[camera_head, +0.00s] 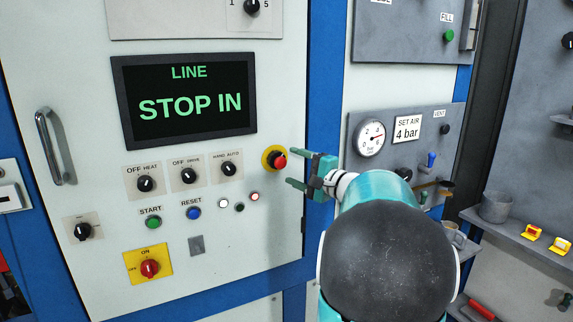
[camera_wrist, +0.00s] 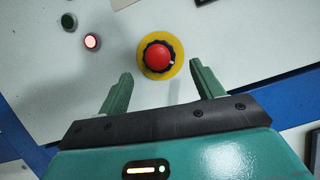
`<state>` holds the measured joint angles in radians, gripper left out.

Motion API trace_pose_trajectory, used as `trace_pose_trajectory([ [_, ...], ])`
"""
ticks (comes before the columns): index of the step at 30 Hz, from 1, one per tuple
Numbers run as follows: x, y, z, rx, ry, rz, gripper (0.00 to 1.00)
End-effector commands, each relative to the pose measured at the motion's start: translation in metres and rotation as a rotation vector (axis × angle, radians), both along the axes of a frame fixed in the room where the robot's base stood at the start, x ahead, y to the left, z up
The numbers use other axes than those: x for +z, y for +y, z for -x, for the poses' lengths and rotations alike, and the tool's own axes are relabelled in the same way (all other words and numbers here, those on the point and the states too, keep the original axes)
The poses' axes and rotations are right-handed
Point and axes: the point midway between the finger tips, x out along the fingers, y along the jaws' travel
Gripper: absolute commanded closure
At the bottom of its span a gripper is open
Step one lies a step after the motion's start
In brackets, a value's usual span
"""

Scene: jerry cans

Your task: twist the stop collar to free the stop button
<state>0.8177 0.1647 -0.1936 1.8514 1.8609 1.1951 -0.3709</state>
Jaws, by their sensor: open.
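The stop button (camera_head: 279,161) is a red cap on a yellow round plate at the right edge of the white panel. In the wrist view the red button (camera_wrist: 159,55) sits inside a dark, notched stop collar (camera_wrist: 171,63) with a small white mark, on the yellow plate (camera_wrist: 145,70). My gripper (camera_head: 292,167) is open and empty in front of the panel, just right of the button. In the wrist view its two green fingers (camera_wrist: 160,77) stand apart, on either side of and below the button. A gap shows between them and the collar.
The screen (camera_head: 190,101) reads "LINE STOP IN". Selector knobs (camera_head: 189,176), a green start button (camera_head: 153,222), a blue reset button (camera_head: 194,213) and a red rotary switch (camera_head: 149,268) are on the same panel. A gauge panel (camera_head: 371,139) stands to the right, beyond a blue post.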

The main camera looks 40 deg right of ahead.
Motion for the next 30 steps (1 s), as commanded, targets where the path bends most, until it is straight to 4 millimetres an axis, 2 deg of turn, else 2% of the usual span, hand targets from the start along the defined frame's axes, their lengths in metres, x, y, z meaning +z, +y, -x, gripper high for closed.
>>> trace_pose_trajectory([
  [1,-0.001,-0.001,0.013,-0.002,0.000,0.000,0.34],
  [6,-0.003,-0.006,0.050,-0.004,0.001,0.000,0.34],
  [12,-0.005,-0.009,0.081,-0.002,0.000,0.000,0.34],
  [17,-0.005,-0.009,0.090,-0.001,0.000,0.000,0.34],
  [30,-0.005,-0.009,0.090,-0.001,0.000,0.000,0.34],
])
